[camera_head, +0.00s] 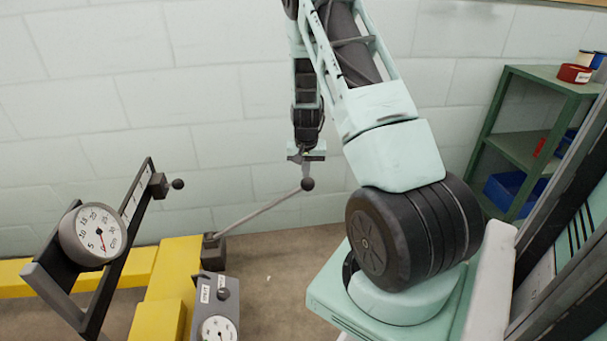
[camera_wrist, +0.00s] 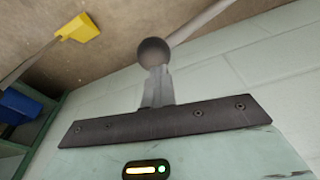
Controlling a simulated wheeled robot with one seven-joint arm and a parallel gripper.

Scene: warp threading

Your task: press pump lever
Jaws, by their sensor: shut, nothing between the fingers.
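The pump lever (camera_head: 262,211) is a grey rod that rises to the right from a dark pivot block beside the yellow frame. It ends in a black ball knob (camera_head: 307,184). My gripper (camera_head: 305,172) points down right above the knob, shut and empty. In the wrist view the shut fingers (camera_wrist: 157,88) reach to the knob (camera_wrist: 153,52), with the rod (camera_wrist: 198,21) running off to the upper right. The fingertips overlap the knob's edge there; I cannot tell whether they touch it.
A round gauge (camera_head: 93,234) on a dark bracket stands at the left, with a second black-knobbed handle (camera_head: 178,184). A grey box with a small gauge (camera_head: 217,329) sits lower middle. A green shelf (camera_head: 525,150) with a blue bin (camera_head: 507,193) stands right. The wall is behind.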

